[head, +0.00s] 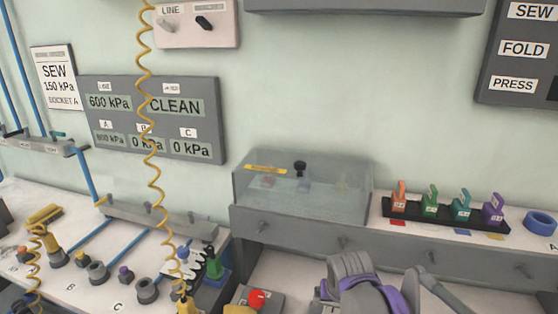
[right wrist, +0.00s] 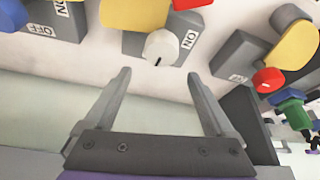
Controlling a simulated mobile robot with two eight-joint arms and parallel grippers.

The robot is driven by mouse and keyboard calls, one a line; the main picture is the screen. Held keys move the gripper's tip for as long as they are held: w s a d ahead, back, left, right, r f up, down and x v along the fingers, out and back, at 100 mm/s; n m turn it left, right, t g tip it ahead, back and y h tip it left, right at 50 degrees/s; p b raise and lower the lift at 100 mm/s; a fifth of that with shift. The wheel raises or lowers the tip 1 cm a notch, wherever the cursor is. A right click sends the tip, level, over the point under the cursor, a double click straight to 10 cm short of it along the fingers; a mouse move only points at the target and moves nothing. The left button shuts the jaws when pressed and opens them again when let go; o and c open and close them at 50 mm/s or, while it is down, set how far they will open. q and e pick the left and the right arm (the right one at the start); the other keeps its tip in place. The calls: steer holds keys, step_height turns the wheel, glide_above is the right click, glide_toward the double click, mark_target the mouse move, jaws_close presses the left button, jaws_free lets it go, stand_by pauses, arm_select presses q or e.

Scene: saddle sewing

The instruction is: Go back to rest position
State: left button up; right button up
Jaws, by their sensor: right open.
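My right gripper (right wrist: 157,75) is open in the right wrist view. Its two fingers stand apart with nothing between them. A grey box with a white round knob (right wrist: 161,47) lies beyond the fingertips; I cannot tell how far away. In the head view, grey and purple parts of my right arm (head: 362,280) show at the bottom, right of the middle, in front of the bench. The fingertips cannot be made out there. My left gripper is not in view.
A clear-lidded box (head: 300,190) stands on the bench behind my right arm. A black rack (head: 445,216) with several coloured clips is to its right. A red button (head: 257,299) is left of my arm. A coiled yellow hose (head: 153,170) hangs at the left.

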steer(key=shift+n, duration=0.3)
